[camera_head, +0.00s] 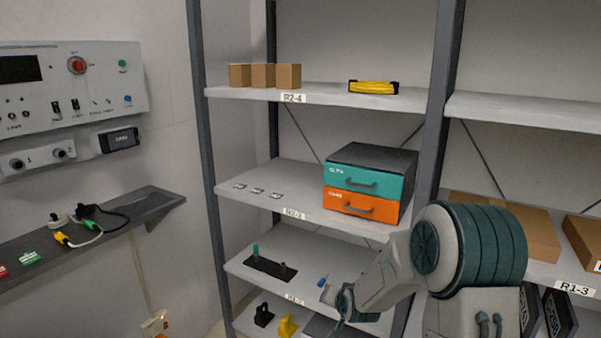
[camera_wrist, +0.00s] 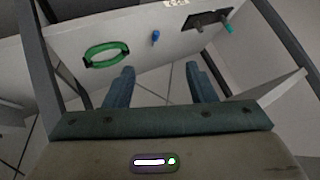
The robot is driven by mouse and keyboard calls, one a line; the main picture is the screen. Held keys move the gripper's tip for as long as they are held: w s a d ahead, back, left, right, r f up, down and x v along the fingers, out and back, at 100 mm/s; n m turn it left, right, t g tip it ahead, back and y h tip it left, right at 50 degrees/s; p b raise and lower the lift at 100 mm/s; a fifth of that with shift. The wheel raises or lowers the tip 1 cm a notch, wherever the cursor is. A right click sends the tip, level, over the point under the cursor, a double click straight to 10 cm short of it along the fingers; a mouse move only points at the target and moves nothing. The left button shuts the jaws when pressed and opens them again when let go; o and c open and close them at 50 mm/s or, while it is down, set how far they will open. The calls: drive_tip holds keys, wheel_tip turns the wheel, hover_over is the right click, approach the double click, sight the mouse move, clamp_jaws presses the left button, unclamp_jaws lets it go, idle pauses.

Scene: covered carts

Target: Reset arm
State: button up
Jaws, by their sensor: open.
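My gripper shows in the wrist view (camera_wrist: 160,88), with its two blue-grey fingers spread apart and nothing between them. In the head view my arm reaches in from the lower right toward a low shelf, and the fingers themselves are hard to make out there. Past the fingertips in the wrist view lies a small blue object (camera_wrist: 155,37) on a shelf. It also shows in the head view (camera_head: 322,281), just beside the end of my arm. A green ring (camera_wrist: 106,54) lies on the same shelf, left of the fingers.
A dark plate with pegs (camera_head: 270,267) sits on that low shelf. A drawer box with teal and orange fronts (camera_head: 361,192) stands one shelf higher. Cartons (camera_head: 264,76) and a yellow coil (camera_head: 373,87) sit on top. A dark rack post (camera_head: 440,90) stands near my arm.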

drive_tip(key=s+d+r+n+g+h+p, duration=0.3)
drive_tip(key=s+r+p, duration=0.4)
drive_tip(key=s+r, duration=1.05)
drive_tip(key=s+d+r+g+p, duration=0.1)
drive_tip(key=s+r+p, duration=0.1)
drive_tip(key=s+r, duration=0.3)
drive_tip(key=s+d+r+n+g+y+p, duration=0.1)
drive_tip(key=s+r, duration=0.4)
drive_tip(key=s, duration=0.5)
drive_tip(key=shift+s+d+g+p, duration=0.15)
drive_tip(key=shift+s+g+p, duration=0.15)
drive_tip(key=shift+g+p, duration=0.7)
